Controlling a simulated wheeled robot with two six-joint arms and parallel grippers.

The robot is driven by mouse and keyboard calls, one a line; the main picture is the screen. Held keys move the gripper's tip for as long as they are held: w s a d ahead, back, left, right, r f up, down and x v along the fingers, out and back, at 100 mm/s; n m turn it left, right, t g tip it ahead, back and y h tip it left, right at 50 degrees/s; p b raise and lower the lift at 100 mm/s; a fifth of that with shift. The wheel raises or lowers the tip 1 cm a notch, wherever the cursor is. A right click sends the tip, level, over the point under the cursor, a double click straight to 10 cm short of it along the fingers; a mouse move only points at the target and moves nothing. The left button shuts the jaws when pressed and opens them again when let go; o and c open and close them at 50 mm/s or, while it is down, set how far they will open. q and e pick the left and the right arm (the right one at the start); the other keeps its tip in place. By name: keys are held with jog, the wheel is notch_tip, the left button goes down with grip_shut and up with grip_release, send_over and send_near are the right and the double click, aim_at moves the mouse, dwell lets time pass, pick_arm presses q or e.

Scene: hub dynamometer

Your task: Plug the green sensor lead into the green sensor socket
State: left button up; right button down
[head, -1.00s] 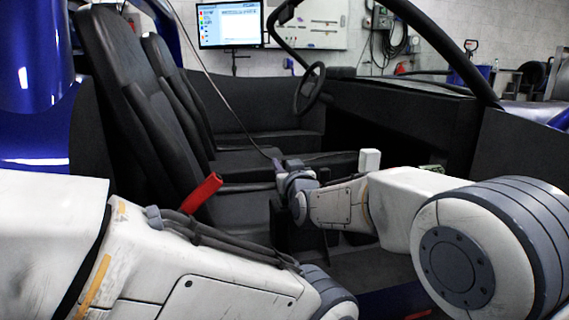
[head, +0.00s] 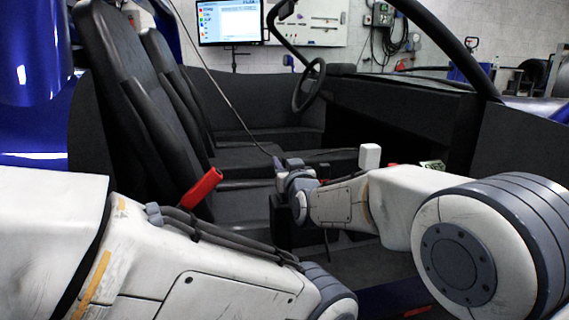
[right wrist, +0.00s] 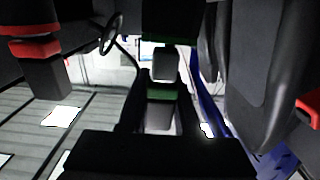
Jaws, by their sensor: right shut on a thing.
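My right gripper (head: 279,163) is in the car's cabin, ahead of the dark seats. In the right wrist view its two fingers (right wrist: 161,112) are shut on the green sensor lead's plug (right wrist: 162,92), a pale block with a green band. Ahead of the plug's pale end is a dark housing with a green lower edge (right wrist: 172,40), which looks like the green sensor socket. I cannot tell whether the plug touches it. In the head view the plug and socket are too small or hidden to make out. My left gripper is outside both views.
A thin dark cable (head: 218,92) slants down from above to the right gripper. A dark post with red bands (right wrist: 35,48) stands at left in the wrist view. Seats (head: 125,95), a steering wheel (head: 309,86) and a red handle (head: 202,188) surround the cabin space.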

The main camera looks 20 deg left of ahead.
jog(key=shift+f, duration=0.15)
jog(key=shift+f, duration=0.5)
jog(key=shift+f, duration=0.15)
dwell(0.6)
jog(key=shift+f, duration=0.5)
jog(key=c, duration=0.5)
grip_release()
jog(key=v, duration=1)
jog(key=shift+s+d, duration=0.15)
jog(key=shift+d, duration=0.1)
